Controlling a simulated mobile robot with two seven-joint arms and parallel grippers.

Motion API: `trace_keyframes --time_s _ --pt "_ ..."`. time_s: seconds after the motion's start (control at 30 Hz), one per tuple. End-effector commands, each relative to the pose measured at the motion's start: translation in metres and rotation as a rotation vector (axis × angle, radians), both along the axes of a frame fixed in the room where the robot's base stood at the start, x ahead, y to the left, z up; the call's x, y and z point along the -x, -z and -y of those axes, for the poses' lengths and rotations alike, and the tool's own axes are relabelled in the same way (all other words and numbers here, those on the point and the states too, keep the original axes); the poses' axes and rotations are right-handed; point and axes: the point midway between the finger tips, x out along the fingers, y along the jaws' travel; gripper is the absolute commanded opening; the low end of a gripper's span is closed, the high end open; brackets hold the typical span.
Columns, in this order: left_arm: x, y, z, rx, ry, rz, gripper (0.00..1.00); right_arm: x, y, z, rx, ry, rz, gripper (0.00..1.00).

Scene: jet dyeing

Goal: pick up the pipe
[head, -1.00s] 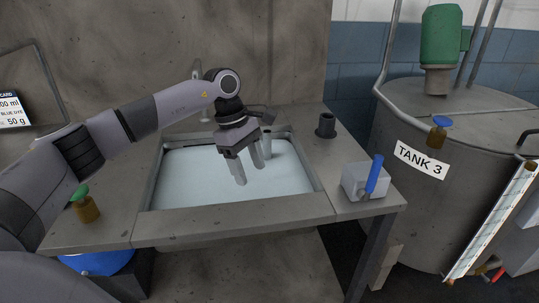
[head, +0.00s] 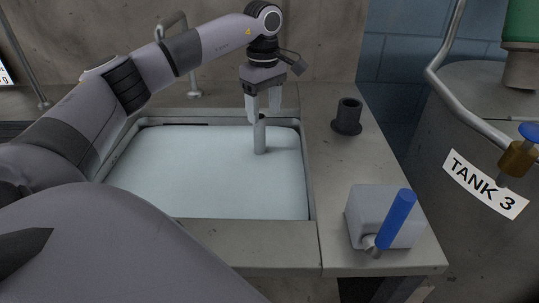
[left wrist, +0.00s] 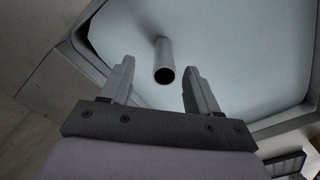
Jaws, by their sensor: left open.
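The pipe (head: 260,136) is a short grey tube standing upright in the pale basin (head: 200,170), toward its back right. In the left wrist view the pipe (left wrist: 164,62) shows its dark open end, between the fingers and a little beyond their tips. My left gripper (head: 264,116) is open above the pipe and points down, with its fingers on either side of the pipe's top. In the left wrist view the left gripper (left wrist: 157,70) shows clear gaps on both sides of the pipe. My right gripper is not in view.
A dark flanged socket (head: 347,116) stands on the counter (head: 335,165) right of the basin. A faucet (head: 183,55) stands behind the basin. A tank labelled TANK 3 (head: 485,184) is at right.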

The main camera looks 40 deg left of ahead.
Motion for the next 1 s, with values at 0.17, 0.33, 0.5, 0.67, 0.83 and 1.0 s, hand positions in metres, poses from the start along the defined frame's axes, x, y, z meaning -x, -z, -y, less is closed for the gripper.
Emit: trace_keyframes --time_s 0.17,0.33,0.5,0.67,0.83,1.0 --pt "0.001 0.016 -0.001 0.0 -0.001 -0.003 0.61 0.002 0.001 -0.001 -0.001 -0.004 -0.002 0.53" --pt "0.005 0.036 -0.005 0.0 -0.001 -0.003 0.61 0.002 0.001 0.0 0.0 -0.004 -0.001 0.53" --pt "0.009 0.062 -0.008 0.001 0.0 -0.004 0.61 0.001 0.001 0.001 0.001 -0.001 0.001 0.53" --pt "0.008 0.073 -0.008 0.001 0.0 -0.001 0.61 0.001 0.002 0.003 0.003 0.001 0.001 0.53" --pt "0.008 0.073 -0.008 0.0 0.0 -0.001 0.61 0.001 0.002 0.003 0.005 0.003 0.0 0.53" --pt "0.008 0.073 -0.008 0.001 0.0 -0.001 0.18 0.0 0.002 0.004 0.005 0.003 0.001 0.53"
